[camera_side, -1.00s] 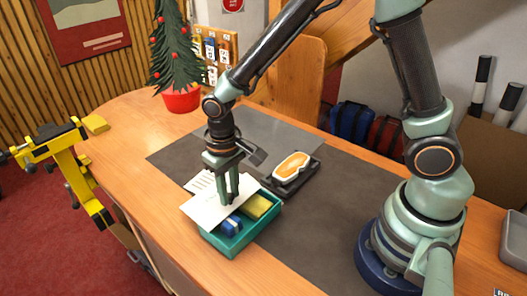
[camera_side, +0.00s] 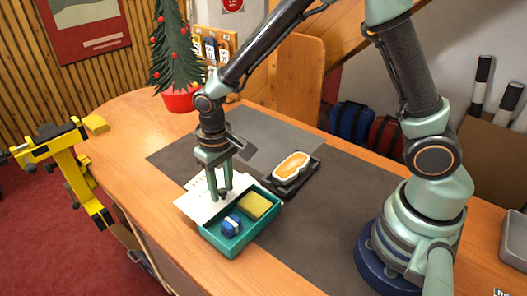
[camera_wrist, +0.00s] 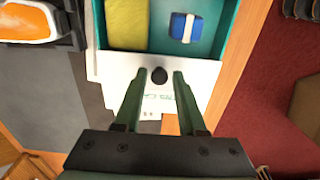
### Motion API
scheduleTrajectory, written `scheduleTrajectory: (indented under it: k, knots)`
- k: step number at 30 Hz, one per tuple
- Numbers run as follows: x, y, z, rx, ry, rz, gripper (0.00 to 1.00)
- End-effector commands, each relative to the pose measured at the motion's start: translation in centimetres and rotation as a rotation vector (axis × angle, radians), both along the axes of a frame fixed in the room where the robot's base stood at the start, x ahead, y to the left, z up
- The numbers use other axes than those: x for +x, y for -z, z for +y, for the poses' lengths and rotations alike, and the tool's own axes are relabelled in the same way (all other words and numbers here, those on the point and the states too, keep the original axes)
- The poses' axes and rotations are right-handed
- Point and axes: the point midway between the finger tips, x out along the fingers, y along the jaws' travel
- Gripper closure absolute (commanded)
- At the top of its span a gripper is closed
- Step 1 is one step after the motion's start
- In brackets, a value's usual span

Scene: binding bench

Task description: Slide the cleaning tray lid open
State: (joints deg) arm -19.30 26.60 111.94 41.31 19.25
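The cleaning tray (camera_side: 240,246) is a teal box, partly open on its right side. Its white lid (camera_side: 196,205) sticks out past the tray's left edge, and its edge also shows in the wrist view (camera_wrist: 112,66). A yellow sponge (camera_side: 256,205) and a blue block with a white band (camera_side: 232,226) lie in the uncovered part. My gripper (camera_side: 221,196) points down over the lid. In the wrist view its fingers (camera_wrist: 160,75) stand apart, either side of a small dark knob (camera_wrist: 159,76) on the lid, with a visible gap on each side.
A dark holder with an orange-and-white piece (camera_side: 291,167) sits right of the tray on the grey mat (camera_side: 320,205). A potted tree (camera_side: 181,98) stands at the back. A yellow clamp (camera_side: 75,160) is beyond the bench's left edge.

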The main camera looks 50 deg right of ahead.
Motion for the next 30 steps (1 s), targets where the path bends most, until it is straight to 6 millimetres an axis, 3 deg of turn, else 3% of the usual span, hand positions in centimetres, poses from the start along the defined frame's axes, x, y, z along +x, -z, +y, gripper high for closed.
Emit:
scheduleTrajectory:
  k: [7, 24, 30]
  knots:
    - [0.0, -0.4, 0.0, 0.000, 0.001, 0.000, 0.60]
    - [0.0, -5.4, 0.0, 0.000, 0.001, -0.001, 0.60]
    - [0.0, -6.0, 0.0, -0.001, 0.001, 0.001, 0.60]
